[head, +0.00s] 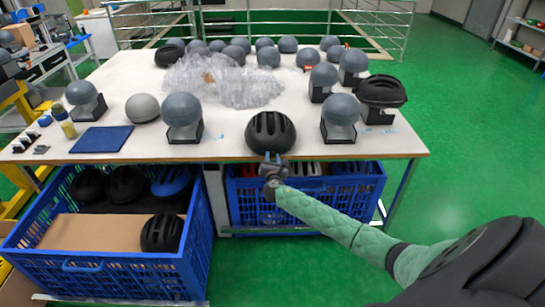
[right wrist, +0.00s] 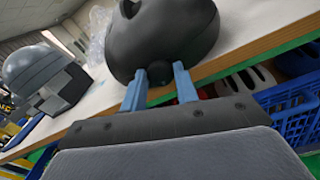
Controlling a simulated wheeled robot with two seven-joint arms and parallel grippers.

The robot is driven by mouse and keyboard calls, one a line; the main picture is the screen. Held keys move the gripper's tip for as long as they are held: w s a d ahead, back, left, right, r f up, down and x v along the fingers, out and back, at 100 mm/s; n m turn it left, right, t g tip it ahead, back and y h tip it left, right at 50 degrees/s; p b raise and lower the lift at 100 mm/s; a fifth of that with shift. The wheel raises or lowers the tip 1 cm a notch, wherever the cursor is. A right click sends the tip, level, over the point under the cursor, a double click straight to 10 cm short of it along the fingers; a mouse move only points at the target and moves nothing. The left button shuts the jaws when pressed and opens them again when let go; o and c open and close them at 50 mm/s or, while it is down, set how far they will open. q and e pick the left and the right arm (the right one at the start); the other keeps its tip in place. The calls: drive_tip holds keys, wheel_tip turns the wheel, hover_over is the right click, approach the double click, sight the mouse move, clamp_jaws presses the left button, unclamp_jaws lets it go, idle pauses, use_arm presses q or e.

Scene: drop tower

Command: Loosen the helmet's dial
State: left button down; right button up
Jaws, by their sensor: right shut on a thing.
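A black vented helmet (head: 270,132) sits at the front edge of the white table, right of the middle. In the right wrist view the helmet (right wrist: 172,38) fills the top middle. A small dark round dial (right wrist: 160,72) shows at the helmet's lower rim, on the side facing me. My right gripper (head: 272,163) reaches in from the lower right to that rim. In the right wrist view its two blue fingers (right wrist: 160,84) stand on either side of the dial, shut on it. My left gripper is in neither view.
Grey headforms on black stands, such as one (head: 183,110) at left and one (head: 340,112) at right, flank the helmet. Clear plastic wrap (head: 225,80) lies behind. A blue crate (head: 245,195) is below the table edge; another crate (head: 110,275) holds helmets.

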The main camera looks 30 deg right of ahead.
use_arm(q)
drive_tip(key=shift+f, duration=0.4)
use_arm(e)
drive_tip(key=shift+f+n, duration=0.1)
drive_tip(key=shift+n, duration=0.2)
drive_tip(key=o, duration=1)
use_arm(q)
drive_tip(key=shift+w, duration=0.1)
use_arm(e)
drive_tip(key=shift+s+a+f, duration=0.1)
drive_tip(key=shift+s+a, duration=0.15)
drive_tip(key=shift+s, duration=0.2)
use_arm(q)
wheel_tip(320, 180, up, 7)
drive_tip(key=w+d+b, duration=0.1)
drive_tip(key=b, duration=0.1)
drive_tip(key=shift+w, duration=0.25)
use_arm(e)
drive_tip(key=shift+v, duration=3.4)
